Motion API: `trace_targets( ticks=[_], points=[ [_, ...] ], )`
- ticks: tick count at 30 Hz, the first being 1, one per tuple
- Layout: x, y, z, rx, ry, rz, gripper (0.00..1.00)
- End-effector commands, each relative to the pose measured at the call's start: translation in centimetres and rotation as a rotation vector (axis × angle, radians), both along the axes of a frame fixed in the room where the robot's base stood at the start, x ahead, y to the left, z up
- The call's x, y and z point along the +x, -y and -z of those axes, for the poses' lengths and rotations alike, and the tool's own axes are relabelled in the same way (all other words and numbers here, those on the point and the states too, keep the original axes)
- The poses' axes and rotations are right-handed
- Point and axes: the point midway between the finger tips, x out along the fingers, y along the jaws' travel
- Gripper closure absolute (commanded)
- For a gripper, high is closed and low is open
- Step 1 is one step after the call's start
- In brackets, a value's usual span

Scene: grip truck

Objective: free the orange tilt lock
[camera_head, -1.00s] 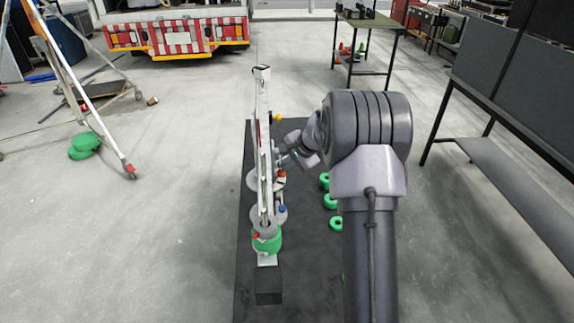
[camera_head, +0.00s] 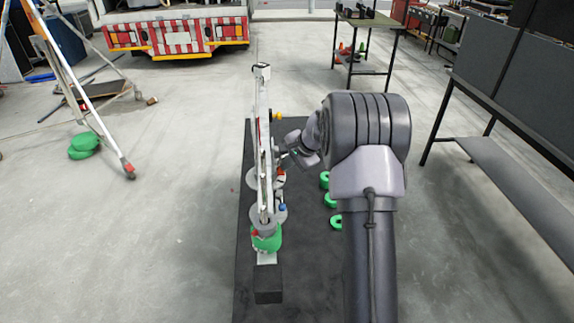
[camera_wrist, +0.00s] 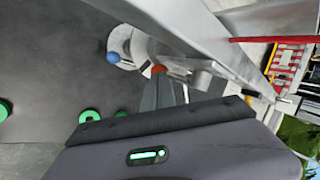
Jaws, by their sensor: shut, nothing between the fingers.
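In the head view my wrist comes in from the right, and the fingertips are too small to make out clearly. A blue knob (camera_head: 282,208) sits lower on the crane; it also shows in the wrist view (camera_wrist: 113,57).
Several green rings (camera_head: 335,221) lie on the mat to the right. A yellow knob (camera_head: 277,115) sticks out farther back. A tripod (camera_head: 75,85) stands at left.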

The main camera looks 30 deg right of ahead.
Motion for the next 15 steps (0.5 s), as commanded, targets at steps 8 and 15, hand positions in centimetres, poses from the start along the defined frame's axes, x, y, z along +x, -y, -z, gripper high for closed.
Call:
trace_targets(
  ticks=[8, 15],
  points=[
    [0.46, 0.20, 0.78, 0.001, 0.000, -0.001, 1.00],
    [0.63, 0.28, 0.90, 0.001, 0.000, 0.000, 1.00]
  ],
)
